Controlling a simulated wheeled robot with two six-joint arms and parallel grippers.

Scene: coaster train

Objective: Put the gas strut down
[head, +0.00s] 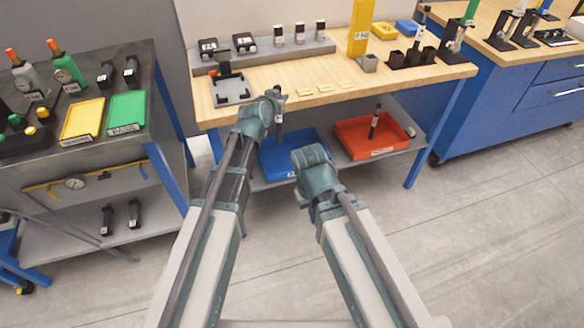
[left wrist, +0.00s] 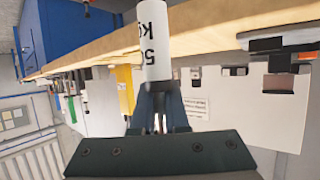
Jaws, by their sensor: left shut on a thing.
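My left gripper (head: 277,93) is at the front edge of the wooden bench, shut on a gas strut. The strut (head: 279,118) hangs roughly upright in front of the bench, above the blue tray, with a dark body and a pale band. In the left wrist view the strut (left wrist: 154,40) shows as a white labelled cylinder between the fingers (left wrist: 160,105). My right arm ends low in front of the bench; its fingers are hidden. A blue tray (head: 268,163) and a red tray (head: 345,142) sit on the lower shelf. A dark strut-like piece (head: 374,122) stands in the red tray.
The wooden bench top (head: 290,103) holds a black-framed fixture (head: 231,90), a grey block with sensors (head: 262,57) and a yellow column (head: 360,28). A grey cart (head: 80,160) with yellow and green trays stands left. A blue cabinet (head: 500,105) stands right. The floor between is clear.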

